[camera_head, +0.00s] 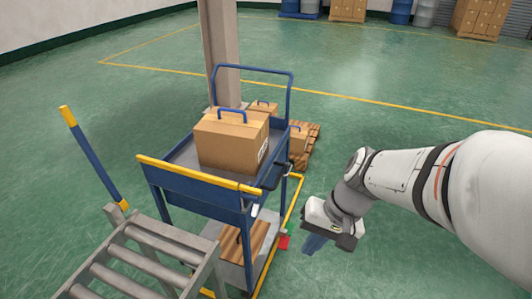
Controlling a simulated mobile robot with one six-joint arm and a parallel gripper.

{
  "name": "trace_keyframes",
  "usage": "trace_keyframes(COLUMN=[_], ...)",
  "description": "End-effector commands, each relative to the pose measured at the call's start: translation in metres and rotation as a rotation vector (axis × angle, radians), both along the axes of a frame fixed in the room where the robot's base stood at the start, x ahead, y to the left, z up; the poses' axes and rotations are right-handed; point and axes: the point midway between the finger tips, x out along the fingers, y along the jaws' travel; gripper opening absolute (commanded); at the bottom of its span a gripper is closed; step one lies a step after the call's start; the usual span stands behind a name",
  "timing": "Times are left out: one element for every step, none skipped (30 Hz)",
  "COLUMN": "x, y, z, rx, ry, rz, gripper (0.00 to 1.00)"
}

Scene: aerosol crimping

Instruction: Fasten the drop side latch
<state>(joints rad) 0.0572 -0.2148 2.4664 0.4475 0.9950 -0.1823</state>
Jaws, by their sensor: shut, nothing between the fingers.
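A blue cart (170,188) stands left of centre. Its near side panel, with a yellow top edge (198,173), is upright. A dark bar-like part (272,178) sits at the panel's right corner; I cannot tell for sure whether it is the latch or how it is set. My gripper (314,244) is to the right of the cart, below its top tray, with the fingers pointing down. It is shut and empty, apart from the cart.
A cardboard box (228,142) with a blue handle stands in the cart's tray. A roller conveyor (128,262) and a yellow-tipped blue post (92,155) are at the left. A pillar (220,50) and boxes on a pallet (305,155) are behind.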

Motion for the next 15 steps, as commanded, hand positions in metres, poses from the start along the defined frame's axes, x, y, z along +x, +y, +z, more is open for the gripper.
trace_keyframes(x=[0.008,0.013,0.021,0.028,0.035,0.047,0.056,0.066,0.08,0.091,0.102,0.117,0.129,0.139,0.152], y=[0.012,0.02,0.03,0.037,0.043,0.05,0.054,0.058,0.061,0.062,0.062,0.061,0.059,0.056,0.052], z=[-0.023,-0.03,-0.039,-0.045,-0.052,-0.06,-0.066,-0.073,-0.081,-0.089,-0.096,-0.106,-0.114,-0.122,-0.133], rx=[0.097,0.157,0.236,0.295,0.353,0.431,0.488,0.544,0.616,0.668,0.718,0.78,0.823,0.861,0.906], ry=[0.064,0.091,0.123,0.145,0.163,0.182,0.194,0.202,0.21,0.211,0.21,0.204,0.196,0.186,0.171], rz=[-0.04,-0.064,-0.098,-0.128,-0.158,-0.201,-0.237,-0.275,-0.327,-0.37,-0.413,-0.472,-0.517,-0.56,-0.618], gripper=[0.0,0.0,0.0,0.0,0.0,0.0,0.0,0.0,0.0,0.0,0.0,0.0,0.0,0.0,0.0])
